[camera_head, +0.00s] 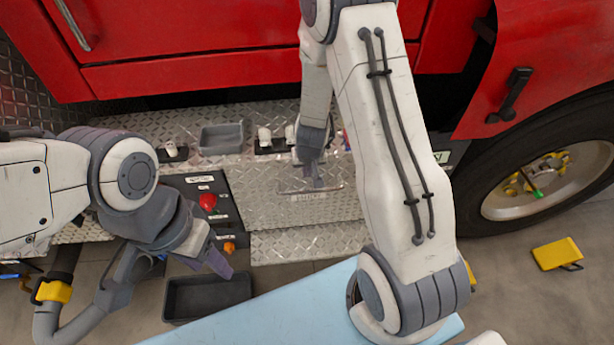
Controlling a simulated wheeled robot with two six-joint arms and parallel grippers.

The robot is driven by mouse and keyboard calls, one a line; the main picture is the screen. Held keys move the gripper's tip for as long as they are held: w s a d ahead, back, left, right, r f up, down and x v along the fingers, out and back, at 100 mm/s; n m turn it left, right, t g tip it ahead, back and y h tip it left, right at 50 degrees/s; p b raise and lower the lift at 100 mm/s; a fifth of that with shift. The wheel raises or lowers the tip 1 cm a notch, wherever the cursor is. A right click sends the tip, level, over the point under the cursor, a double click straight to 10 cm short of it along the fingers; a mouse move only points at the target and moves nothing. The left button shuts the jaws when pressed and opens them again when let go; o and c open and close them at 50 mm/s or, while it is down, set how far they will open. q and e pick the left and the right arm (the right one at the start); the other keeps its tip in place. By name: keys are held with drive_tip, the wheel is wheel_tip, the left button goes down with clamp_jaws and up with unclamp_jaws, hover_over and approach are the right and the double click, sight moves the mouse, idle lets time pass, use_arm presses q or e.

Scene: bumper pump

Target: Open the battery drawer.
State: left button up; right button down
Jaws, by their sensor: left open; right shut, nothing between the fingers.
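The battery drawer (265,206) appears as a metal-plate front in the bumper step, with a thin handle strip and a small label near its middle. I cannot tell from this view whether it stands out from the bumper. My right gripper (317,182) is shut and empty, pointing down at the handle strip; whether it touches is unclear. My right arm hides the drawer's right end.
The dark panel (205,200) left of the drawer carries a red knob (207,201) and an orange knob (229,247). A grey bin (221,138) sits on the bumper. A black tray (205,298) lies below. A yellow block (557,253) lies near the wheel (535,185).

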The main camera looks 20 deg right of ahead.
drive_tip(key=b+x, duration=0.2)
drive_tip(key=x, duration=0.8)
drive_tip(key=shift+d, duration=0.3)
drive_tip(key=shift+f, duration=0.1)
